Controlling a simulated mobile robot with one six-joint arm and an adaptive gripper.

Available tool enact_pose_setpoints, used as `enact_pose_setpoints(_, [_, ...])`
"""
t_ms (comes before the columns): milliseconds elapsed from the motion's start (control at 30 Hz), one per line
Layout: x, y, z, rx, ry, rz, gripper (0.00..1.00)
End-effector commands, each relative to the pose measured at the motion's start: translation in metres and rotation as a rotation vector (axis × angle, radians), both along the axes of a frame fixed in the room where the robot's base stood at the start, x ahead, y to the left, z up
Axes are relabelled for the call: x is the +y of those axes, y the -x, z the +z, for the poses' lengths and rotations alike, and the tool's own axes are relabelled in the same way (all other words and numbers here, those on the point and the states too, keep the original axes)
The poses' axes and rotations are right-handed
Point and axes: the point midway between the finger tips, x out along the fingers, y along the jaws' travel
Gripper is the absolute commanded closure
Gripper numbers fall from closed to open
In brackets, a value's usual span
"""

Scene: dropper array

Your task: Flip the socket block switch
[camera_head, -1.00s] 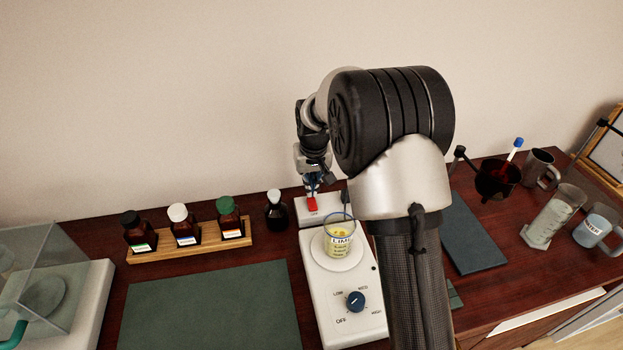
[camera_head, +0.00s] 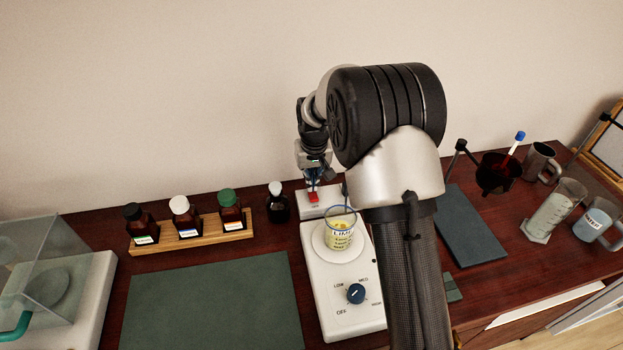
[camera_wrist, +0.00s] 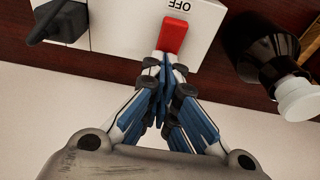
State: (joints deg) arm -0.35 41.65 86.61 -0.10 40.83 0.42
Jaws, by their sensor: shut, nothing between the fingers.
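The socket block (camera_head: 311,207) is a white box at the back of the bench, behind the hot plate. Its red rocker switch (camera_head: 313,197) shows just below my gripper (camera_head: 312,186). In the wrist view the red switch (camera_wrist: 173,36) stands beside the printed word OFF on the white block (camera_wrist: 128,22). My gripper (camera_wrist: 164,60) is shut and empty, with its fingertips at the switch's near edge. I cannot tell whether they touch it. A black plug (camera_wrist: 62,20) sits in the block to the left of the switch.
A dark bottle with a white cap (camera_head: 277,205) stands close left of the block. A beaker (camera_head: 339,236) sits on the hot plate (camera_head: 343,290) in front. A wooden rack (camera_head: 190,241) holds several bottles further left. My arm covers the area right of the block.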

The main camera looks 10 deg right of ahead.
Motion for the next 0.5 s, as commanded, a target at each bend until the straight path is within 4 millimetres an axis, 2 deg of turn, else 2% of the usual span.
enact_pose_setpoints(233, [0.000,0.000,0.014,-0.002,0.000,0.000,1.00])
enact_pose_setpoints(500, [0.000,0.000,0.014,-0.001,0.000,0.000,1.00])
